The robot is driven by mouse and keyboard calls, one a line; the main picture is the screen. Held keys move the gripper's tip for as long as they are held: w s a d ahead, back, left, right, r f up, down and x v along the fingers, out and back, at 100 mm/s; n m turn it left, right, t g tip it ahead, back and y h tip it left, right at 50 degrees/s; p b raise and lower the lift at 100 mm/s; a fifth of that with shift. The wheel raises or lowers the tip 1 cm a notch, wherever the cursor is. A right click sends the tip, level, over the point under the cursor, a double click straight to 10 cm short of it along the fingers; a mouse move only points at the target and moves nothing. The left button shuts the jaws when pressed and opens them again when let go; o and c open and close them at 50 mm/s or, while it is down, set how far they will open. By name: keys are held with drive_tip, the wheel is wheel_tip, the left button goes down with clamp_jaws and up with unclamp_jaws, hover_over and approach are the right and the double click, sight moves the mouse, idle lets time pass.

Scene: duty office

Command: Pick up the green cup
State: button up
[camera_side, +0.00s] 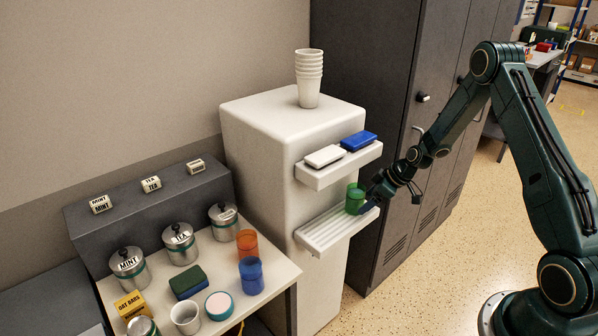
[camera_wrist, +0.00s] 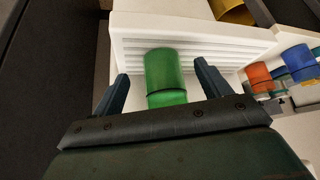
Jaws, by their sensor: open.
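The green cup (camera_side: 355,197) stands on the ribbed lower ledge (camera_side: 325,230) of the white dispenser in the side view, near the ledge's right end. In the wrist view the green cup (camera_wrist: 165,75) lies between the two fingers of my gripper (camera_wrist: 161,80), with a visible gap on each side. My gripper (camera_side: 370,199) is at the cup's right side in the side view. Its jaws are open and I see no contact with the cup. The lower part of the cup is partly hidden behind the gripper body in the wrist view.
The upper shelf (camera_side: 343,171) of the dispenser holds a white box and a blue box (camera_side: 358,141) above the cup. Stacked white cups (camera_side: 309,78) stand on top. A dark cabinet (camera_side: 395,110) is close behind. An orange cup (camera_side: 247,244) and blue cup (camera_side: 251,276) stand on the counter.

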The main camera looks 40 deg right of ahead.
sight(365, 191)
drive_tip(key=w, duration=0.1)
drive_tip(key=w+a, duration=0.1)
drive_tip(key=w, duration=0.1)
drive_tip(key=shift+a, duration=0.2)
drive_tip(key=shift+w+a+f, duration=0.1)
drive_tip(key=shift+w+f, duration=0.05)
drive_tip(key=shift+w, duration=0.2)
drive_tip(key=shift+w+f, duration=0.2)
drive_tip(key=shift+f, duration=0.15)
drive_tip(key=c, duration=1.3)
drive_tip(key=shift+o, duration=0.2)
drive_tip(key=shift+r, duration=0.2)
